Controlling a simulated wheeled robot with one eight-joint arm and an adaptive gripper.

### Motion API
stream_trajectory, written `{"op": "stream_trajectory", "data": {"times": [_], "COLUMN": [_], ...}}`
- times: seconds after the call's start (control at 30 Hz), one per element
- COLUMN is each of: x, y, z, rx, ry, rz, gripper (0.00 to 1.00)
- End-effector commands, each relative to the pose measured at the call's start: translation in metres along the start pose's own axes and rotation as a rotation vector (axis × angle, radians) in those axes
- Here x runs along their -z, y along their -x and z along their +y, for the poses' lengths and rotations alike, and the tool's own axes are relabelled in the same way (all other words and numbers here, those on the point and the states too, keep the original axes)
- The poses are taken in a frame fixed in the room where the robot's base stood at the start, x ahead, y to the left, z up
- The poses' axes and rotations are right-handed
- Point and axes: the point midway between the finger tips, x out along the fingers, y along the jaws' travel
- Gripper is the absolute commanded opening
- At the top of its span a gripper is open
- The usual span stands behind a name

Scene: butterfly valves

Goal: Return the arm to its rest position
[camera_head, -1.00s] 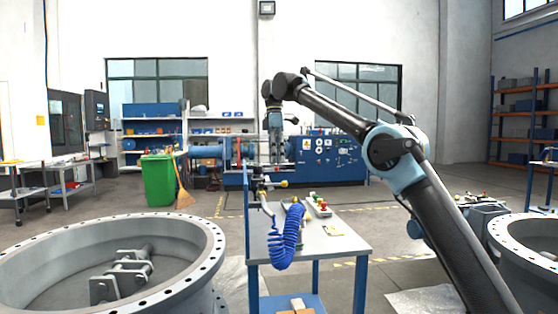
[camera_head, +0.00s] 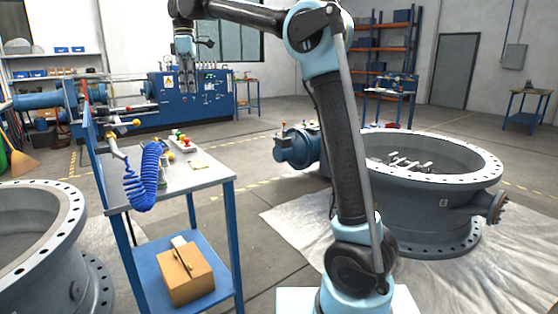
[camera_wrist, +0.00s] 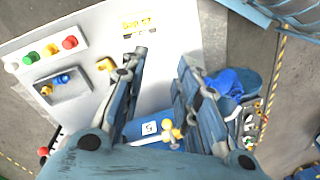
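My arm (camera_head: 342,150) rises from my base in the head view, bends at a blue and black joint and reaches left along the top edge. My gripper (camera_head: 186,62) hangs down at its far end, in front of the blue machine and small there. In the wrist view my gripper (camera_wrist: 162,57) shows two blue ribbed fingers with a clear gap. It is open, and nothing is between the fingertips. The light grey top of a work table (camera_wrist: 115,35) lies below it in the wrist view.
The blue-legged work table (camera_head: 215,180) carries a coiled blue hose (camera_head: 147,177) and a button box (camera_head: 182,142); a cardboard box (camera_head: 186,274) sits on its lower shelf. Large grey valve rings stand at left (camera_head: 75,240) and right (camera_head: 425,200).

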Motion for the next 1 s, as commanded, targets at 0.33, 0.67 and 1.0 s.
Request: {"op": "stream_trajectory", "data": {"times": [0.33, 0.67, 1.0], "x": [-0.128, -0.235, -0.326], "y": [-0.026, -0.076, -0.151], "z": [-0.01, -0.045, -0.1], "rx": [-0.044, -0.085, -0.127], "ry": [-0.309, -0.599, -0.896], "rz": [0.041, 0.08, 0.123], "gripper": [0.29, 0.29, 0.29]}}
